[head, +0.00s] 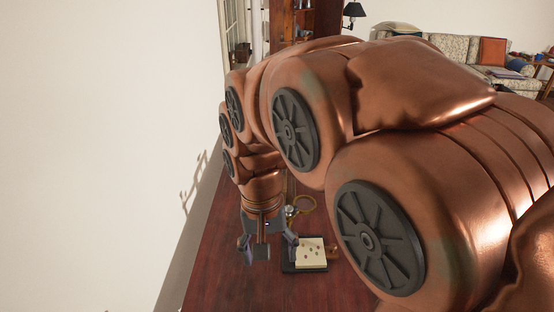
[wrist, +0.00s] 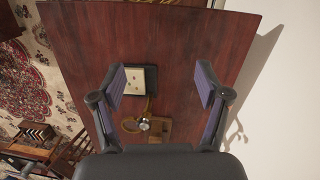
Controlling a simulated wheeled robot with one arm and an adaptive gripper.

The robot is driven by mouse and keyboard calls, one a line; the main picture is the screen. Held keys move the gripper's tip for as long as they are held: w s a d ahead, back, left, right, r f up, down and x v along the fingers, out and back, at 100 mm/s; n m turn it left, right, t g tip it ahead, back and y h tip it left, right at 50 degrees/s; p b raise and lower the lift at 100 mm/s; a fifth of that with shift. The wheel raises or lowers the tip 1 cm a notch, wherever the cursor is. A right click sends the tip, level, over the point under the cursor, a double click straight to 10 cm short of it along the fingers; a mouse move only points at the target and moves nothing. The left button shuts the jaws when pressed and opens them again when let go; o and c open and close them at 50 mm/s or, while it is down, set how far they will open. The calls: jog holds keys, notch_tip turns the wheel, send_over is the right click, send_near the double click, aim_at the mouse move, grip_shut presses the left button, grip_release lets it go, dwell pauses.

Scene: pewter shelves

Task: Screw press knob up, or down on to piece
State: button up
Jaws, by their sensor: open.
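My gripper (head: 267,247) hangs above the dark red table with its two fingers spread. A small press-like device with a round silver part (wrist: 144,124) and a brass-coloured curved part (wrist: 149,104) stands on the table, near the left finger's base. The silver part also shows in the head view (head: 291,211), just behind my gripper. I cannot tell which part is the knob, or whether it touches a piece.
A cream square with coloured dots on a black base (head: 290,267) lies right of my gripper. A white wall (head: 110,150) runs along the left. A patterned sofa (head: 453,48) stands far back.

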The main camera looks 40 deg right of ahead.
jog(key=w+d+r+m+p, duration=0.1)
jog(key=w+d+m, duration=0.6)
jog(key=w, duration=0.4)
jog(key=w+d+r+m+p, duration=0.2)
jog(key=w+d+m, duration=0.5)
jog(key=w, duration=0.3)
jog(key=w+d+f+m, duration=0.2)
jog(key=w+d+m, duration=0.2)
jog(key=w+d+f+m+t+p, duration=0.1)
jog(key=w+d+f+m, duration=0.2)
jog(key=w+d+m, duration=0.1)
jog(key=w+d+f+m+p, duration=0.1)
jog(key=w+d+f+m, duration=0.1)
jog(key=w+d+m, duration=0.3)
jog(key=shift+w+d+f+t, duration=0.2)
jog(key=shift+w+f+t, duration=0.1)
jog(key=shift+w, duration=0.2)
jog(key=shift+f+p, duration=1.5)
jog(key=shift+f, duration=2.3)
jog(key=shift+c, duration=0.2)
jog(key=c, duration=1.1)
jog(key=shift+f+b, duration=0.1)
jog(key=shift+b, duration=0.25)
